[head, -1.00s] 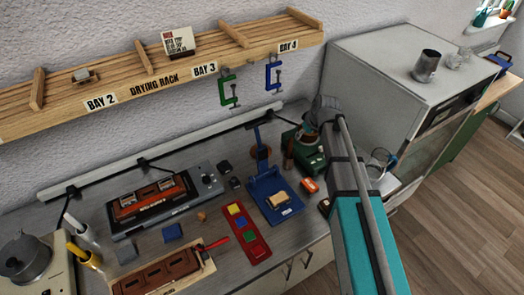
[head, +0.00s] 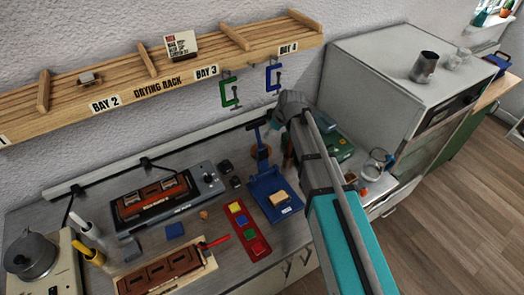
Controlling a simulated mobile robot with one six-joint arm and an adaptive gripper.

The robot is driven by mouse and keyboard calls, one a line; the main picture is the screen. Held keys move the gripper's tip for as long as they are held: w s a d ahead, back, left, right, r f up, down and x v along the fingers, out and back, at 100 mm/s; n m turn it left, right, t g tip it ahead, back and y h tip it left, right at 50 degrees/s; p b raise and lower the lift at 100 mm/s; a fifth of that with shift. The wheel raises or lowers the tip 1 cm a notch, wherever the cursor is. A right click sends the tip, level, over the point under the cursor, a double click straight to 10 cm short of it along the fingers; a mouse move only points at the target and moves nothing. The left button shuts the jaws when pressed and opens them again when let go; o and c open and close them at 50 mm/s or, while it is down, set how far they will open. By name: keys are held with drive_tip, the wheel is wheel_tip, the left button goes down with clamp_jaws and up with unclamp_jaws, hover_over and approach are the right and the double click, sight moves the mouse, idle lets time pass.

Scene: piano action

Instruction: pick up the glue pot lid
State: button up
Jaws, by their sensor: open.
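A grey metal pot (head: 30,256) stands on a cream heater at the far left of the bench. A knobbed lid (head: 30,247) appears to lie on top of it; I take this to be the glue pot lid, but no label shows. The end of my arm is over the back right of the bench, far to the right of this pot. My wrist and arm links cover the jaws, so I cannot see my gripper's fingers or anything between them.
A blue stand (head: 273,190), a red tray with coloured pads (head: 249,230) and a brown mould (head: 165,268) lie on the bench. A green machine (head: 340,147) is partly behind my arm. The wooden drying rack (head: 160,83) with hanging clamps is above.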

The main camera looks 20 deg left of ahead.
drive_tip(key=shift+f, duration=0.1)
drive_tip(key=b+x, duration=0.7)
drive_tip(key=shift+w+f, duration=0.1)
drive_tip(key=shift+f, duration=0.2)
drive_tip(key=shift+w+a+f+b, duration=0.1)
drive_tip(key=shift+a+f+b, duration=0.1)
drive_tip(key=shift+f+b, duration=0.25)
drive_tip(key=shift+r, duration=0.1)
drive_tip(key=shift+a+b+x, duration=0.1)
drive_tip(key=shift+b+x, duration=1.1)
drive_tip(key=shift+x, duration=0.1)
drive_tip(key=shift+a+b+x, duration=0.15)
drive_tip(key=shift+b+x, duration=1)
drive_tip(key=shift+x, duration=0.15)
drive_tip(key=shift+r, duration=0.1)
clamp_jaws()
